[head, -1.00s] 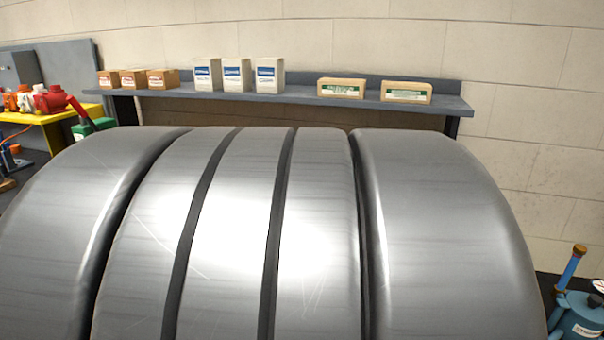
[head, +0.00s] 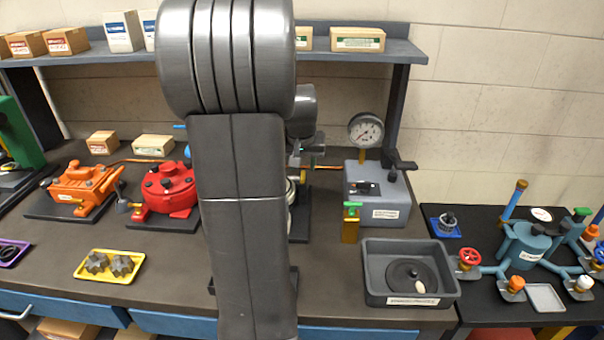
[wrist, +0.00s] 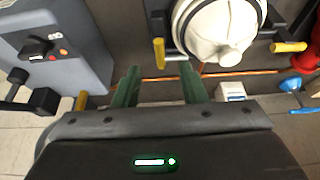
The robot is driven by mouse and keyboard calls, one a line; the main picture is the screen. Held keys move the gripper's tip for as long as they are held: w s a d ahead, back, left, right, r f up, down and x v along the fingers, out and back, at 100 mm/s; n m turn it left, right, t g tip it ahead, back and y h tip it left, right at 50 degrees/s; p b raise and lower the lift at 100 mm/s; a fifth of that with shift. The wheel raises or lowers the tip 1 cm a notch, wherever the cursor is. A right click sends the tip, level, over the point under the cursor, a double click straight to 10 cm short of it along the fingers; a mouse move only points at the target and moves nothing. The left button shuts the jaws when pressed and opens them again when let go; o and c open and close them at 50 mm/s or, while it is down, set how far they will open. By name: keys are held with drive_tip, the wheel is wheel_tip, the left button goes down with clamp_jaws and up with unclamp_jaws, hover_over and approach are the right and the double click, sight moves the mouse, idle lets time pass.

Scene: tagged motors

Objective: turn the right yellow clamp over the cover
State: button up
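In the wrist view, a pale rounded cover (wrist: 222,28) sits on a dark body with a yellow clamp on each side. The clamp near the grey gauge box (wrist: 158,53) points toward my gripper; the other clamp (wrist: 289,47) lies out sideways near the red unit. The wrist picture is turned about, so the clamp near the gauge box is the right one in the head view. My gripper (wrist: 158,66) is open, its green fingers apart, with that clamp between the fingertips in the picture. Contact is not clear.
A grey gauge box (head: 378,195) stands right of the cover, with a green-handled yellow block (head: 351,222) before it. A red unit (head: 165,190) and an orange unit (head: 84,187) stand left. A grey tray (head: 455,285) and yellow tray (head: 87,268) lie in front.

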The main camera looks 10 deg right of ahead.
sight(303, 176)
drive_tip(key=x, duration=0.6)
drive_tip(key=shift+w, duration=0.1)
clamp_jaws()
